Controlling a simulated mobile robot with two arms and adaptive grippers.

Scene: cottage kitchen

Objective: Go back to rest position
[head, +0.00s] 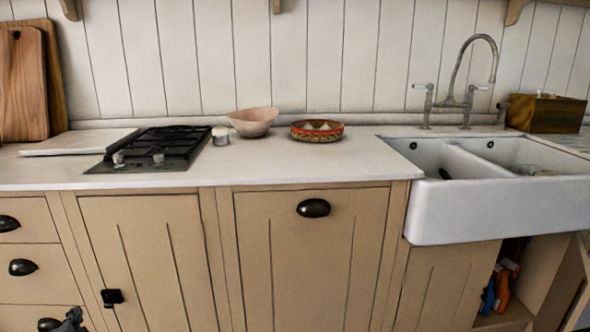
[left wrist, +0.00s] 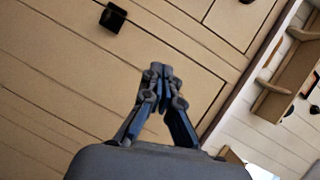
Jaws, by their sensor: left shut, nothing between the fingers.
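My left gripper (head: 72,322) shows at the bottom left edge of the head view, low in front of the wooden cabinet fronts. In the left wrist view, my left gripper (left wrist: 162,78) is shut and empty, its dark fingertips together. It appears apart from the cabinet doors (left wrist: 70,75) behind it. My right gripper is in neither view.
A white worktop (head: 330,165) carries a black hob (head: 165,148), a pale bowl (head: 253,122) and a red patterned bowl (head: 317,130). A white double sink (head: 500,210) is at right. Below it, an open cupboard (head: 525,275) holds bottles.

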